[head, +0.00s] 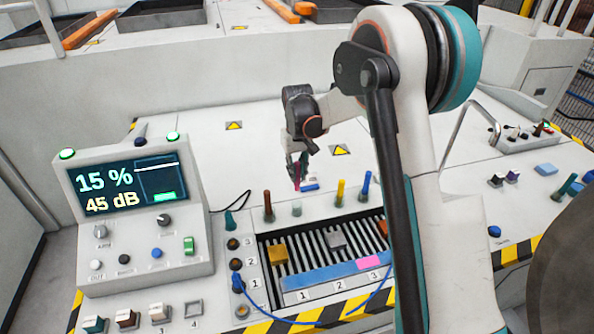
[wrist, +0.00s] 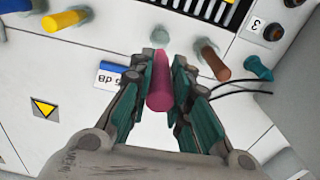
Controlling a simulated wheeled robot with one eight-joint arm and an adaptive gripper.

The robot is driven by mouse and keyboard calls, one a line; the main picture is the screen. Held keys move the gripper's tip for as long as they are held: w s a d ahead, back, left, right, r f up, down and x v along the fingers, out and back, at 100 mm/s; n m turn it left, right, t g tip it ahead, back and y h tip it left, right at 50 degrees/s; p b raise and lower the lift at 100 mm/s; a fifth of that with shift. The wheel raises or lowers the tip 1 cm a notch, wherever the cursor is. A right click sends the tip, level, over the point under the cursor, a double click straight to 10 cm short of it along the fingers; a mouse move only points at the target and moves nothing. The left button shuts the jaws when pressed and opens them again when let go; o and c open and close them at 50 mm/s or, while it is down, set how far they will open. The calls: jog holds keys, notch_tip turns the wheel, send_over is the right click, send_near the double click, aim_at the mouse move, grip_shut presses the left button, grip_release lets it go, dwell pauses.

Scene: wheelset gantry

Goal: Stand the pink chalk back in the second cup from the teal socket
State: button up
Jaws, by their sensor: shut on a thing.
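My gripper (head: 299,165) is shut on the pink chalk (head: 297,176), which shows as a thick magenta stick between the teal fingers in the wrist view (wrist: 160,90). The chalk is held above the deck, behind the cup row. The teal socket (head: 229,221) is at the row's left end, also at right in the wrist view (wrist: 258,68). Beside it stands a brown chalk (head: 267,204) in the first cup. The second cup (head: 296,209) is pale and shows no chalk.
A yellow chalk (head: 340,192) and a blue chalk (head: 365,184) stand further right in the row. A blue label block (head: 310,187) lies behind it. The slotted tray (head: 318,256) is in front, and a display console (head: 130,205) is at left. The deck behind is mostly clear.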

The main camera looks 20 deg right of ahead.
aim_at(297, 190)
jog(key=shift+f+b, duration=2.9)
jog(key=shift+f, duration=1.8)
jog(key=o, duration=1)
jog(key=shift+c, duration=0.2)
jog(key=shift+r, duration=0.1)
notch_tip(297, 190, up, 12)
jog(key=shift+s+f, duration=0.1)
